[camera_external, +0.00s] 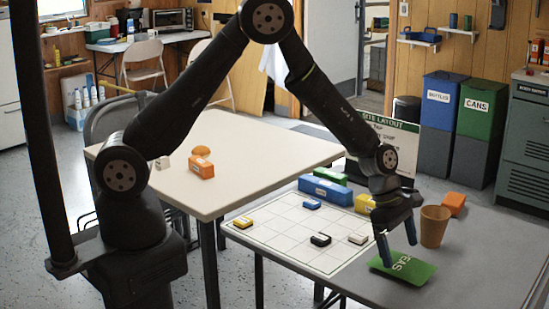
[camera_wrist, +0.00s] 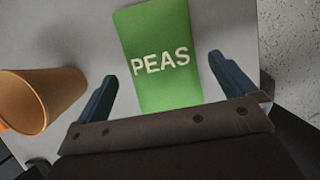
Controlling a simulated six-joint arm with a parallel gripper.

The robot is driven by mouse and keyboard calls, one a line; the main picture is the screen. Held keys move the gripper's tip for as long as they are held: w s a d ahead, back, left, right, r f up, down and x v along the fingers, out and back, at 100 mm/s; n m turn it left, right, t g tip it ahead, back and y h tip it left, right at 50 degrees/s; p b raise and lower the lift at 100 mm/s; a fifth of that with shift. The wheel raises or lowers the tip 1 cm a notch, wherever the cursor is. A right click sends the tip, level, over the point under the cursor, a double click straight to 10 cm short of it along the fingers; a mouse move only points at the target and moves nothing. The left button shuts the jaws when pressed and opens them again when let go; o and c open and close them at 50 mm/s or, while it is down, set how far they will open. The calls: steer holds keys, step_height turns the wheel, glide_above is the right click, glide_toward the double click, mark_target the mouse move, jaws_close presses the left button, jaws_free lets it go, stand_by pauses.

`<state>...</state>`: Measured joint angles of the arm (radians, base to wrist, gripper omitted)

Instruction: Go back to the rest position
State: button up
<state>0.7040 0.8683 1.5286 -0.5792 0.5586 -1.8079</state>
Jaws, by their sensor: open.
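My gripper (camera_external: 398,243) is open, with its blue fingers pointing down above the grey table. In the wrist view my gripper (camera_wrist: 168,92) has its two fingers apart, one on each side of the lower part of a green packet (camera_wrist: 160,45) marked PEAS. In the external view the green packet (camera_external: 416,273) lies flat on the table, just under and beside the fingertips. Nothing is visibly held. Whether the fingertips touch the packet or table I cannot tell.
A tan cup (camera_external: 433,227) stands close to the right of my gripper, with an orange block (camera_external: 454,203) behind it. A white grid board (camera_external: 290,245) with several small blocks lies to the left. A blue block (camera_external: 326,189) sits behind it. A cream table (camera_external: 240,165) adjoins.

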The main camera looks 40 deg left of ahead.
steer(key=shift+x, duration=0.95)
steer(key=shift+d+r, duration=0.1)
steer(key=shift+r, duration=0.6)
